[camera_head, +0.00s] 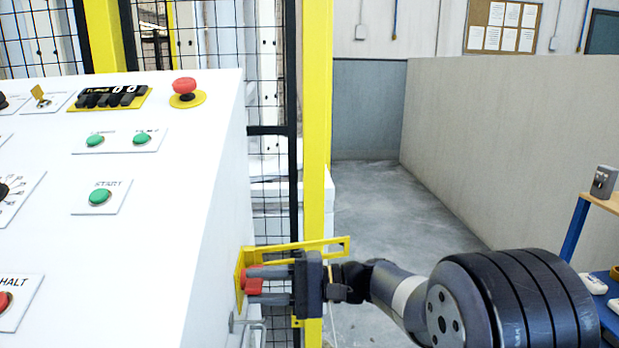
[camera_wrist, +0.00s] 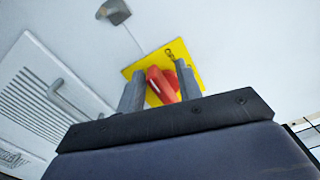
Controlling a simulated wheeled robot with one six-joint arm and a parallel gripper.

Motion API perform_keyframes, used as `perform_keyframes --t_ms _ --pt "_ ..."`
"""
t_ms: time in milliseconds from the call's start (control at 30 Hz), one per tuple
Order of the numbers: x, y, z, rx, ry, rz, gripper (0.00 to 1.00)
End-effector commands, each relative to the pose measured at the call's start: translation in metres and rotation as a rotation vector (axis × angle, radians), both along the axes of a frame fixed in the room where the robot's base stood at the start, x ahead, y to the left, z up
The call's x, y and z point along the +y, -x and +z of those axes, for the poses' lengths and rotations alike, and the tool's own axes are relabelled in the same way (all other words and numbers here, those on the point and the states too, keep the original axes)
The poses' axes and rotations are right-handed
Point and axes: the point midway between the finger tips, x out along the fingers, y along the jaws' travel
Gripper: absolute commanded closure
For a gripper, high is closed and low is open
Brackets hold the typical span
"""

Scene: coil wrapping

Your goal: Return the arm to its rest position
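My gripper (camera_head: 262,285) is at the side face of the white console, in front of a red switch handle (camera_wrist: 162,85) on a yellow plate (camera_wrist: 137,69). In the wrist view my gripper (camera_wrist: 160,82) has its two grey fingers parted, one on each side of the red handle. The handle is tilted, and I cannot tell whether either finger touches it. In the head view the switch (camera_head: 252,287) is partly hidden by the fingers. My arm reaches in from the lower right.
The white console (camera_head: 185,190) fills the left, with green buttons and a red emergency button (camera_head: 185,88) on top. A yellow post (camera_head: 317,120) and mesh fence stand behind. Grey floor (camera_head: 390,205) is open beyond the arm. A blue-framed table (camera_head: 577,228) is at right.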

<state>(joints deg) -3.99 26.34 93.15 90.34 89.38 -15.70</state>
Motion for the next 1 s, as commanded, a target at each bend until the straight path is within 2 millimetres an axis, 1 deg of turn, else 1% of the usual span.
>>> perform_keyframes --t_ms 33,200,400,833,1000 --pt "-0.0001 -0.0004 0.0054 0.029 0.002 0.000 0.66" --pt "-0.0001 -0.0012 0.0064 0.111 0.006 0.000 0.66" --pt "-0.0001 -0.0016 0.0053 0.165 0.009 0.000 0.66" --pt "-0.0001 -0.0016 0.0043 0.174 0.010 0.000 0.66" --pt "0.0001 0.0009 -0.0004 0.174 0.031 0.002 0.66"
